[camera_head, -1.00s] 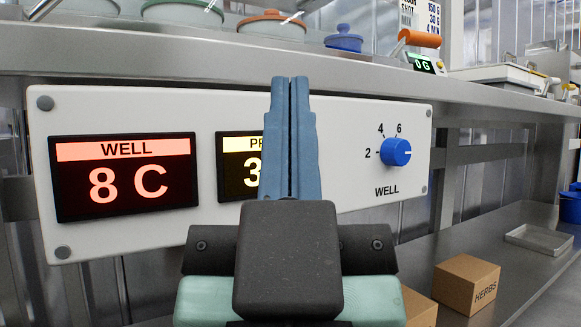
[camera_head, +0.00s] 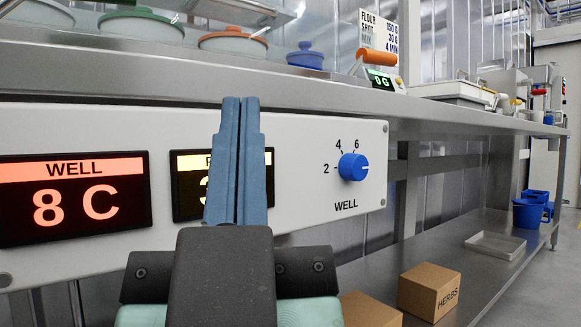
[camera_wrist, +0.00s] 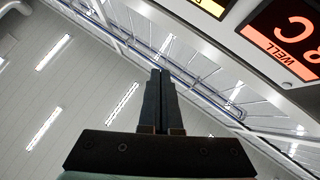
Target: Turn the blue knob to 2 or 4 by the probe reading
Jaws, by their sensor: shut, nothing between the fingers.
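The blue knob (camera_head: 353,167) is on the right part of a white panel (camera_head: 300,200) in the head view, with 2, 4 and 6 printed around its left and top and WELL below. A faint white mark on it seems to be on its right side, away from the numbers. A red display (camera_head: 75,200) reads WELL 8 C. A yellow display (camera_head: 188,190) is mostly hidden behind my gripper; only part of a digit, perhaps 3, shows. My gripper (camera_head: 240,100) is shut and empty, pointing up in front of the panel, left of the knob and apart from it.
A steel shelf (camera_head: 300,92) runs above the panel with lidded pots (camera_head: 232,43) and a scale (camera_head: 383,82) reading 0 G. Space right of the knob is free.

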